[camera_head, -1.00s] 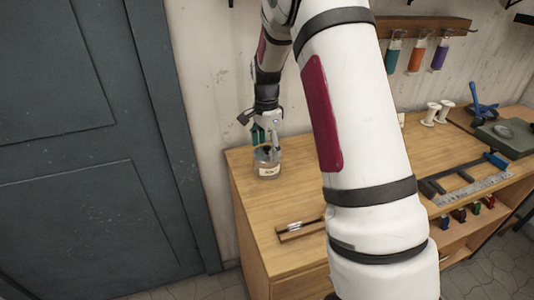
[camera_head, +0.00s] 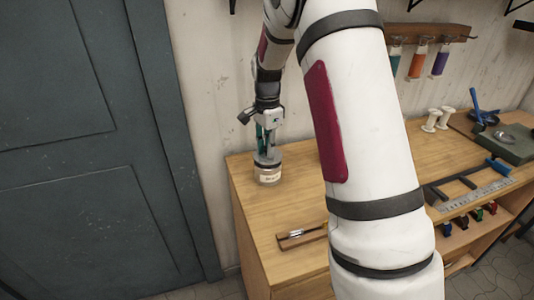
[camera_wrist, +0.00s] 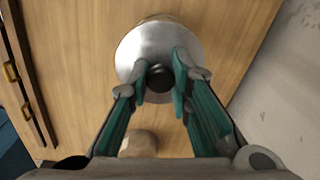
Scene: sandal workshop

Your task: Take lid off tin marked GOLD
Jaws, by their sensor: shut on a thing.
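The tin (camera_head: 268,178) stands upright near the back left corner of the workbench, with a pale label whose writing I cannot read now. Its silver round lid (camera_wrist: 139,42) with a black knob (camera_wrist: 160,78) fills the middle of the wrist view; in the head view the lid (camera_head: 267,160) is at the top of the tin. My gripper (camera_wrist: 161,78) is closed on the black knob from both sides, directly above the tin. I cannot tell whether the lid rests on the tin or is slightly apart from it.
A small wooden holder (camera_head: 300,236) lies near the front edge. The wall is close behind; a door (camera_head: 90,190) is left.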

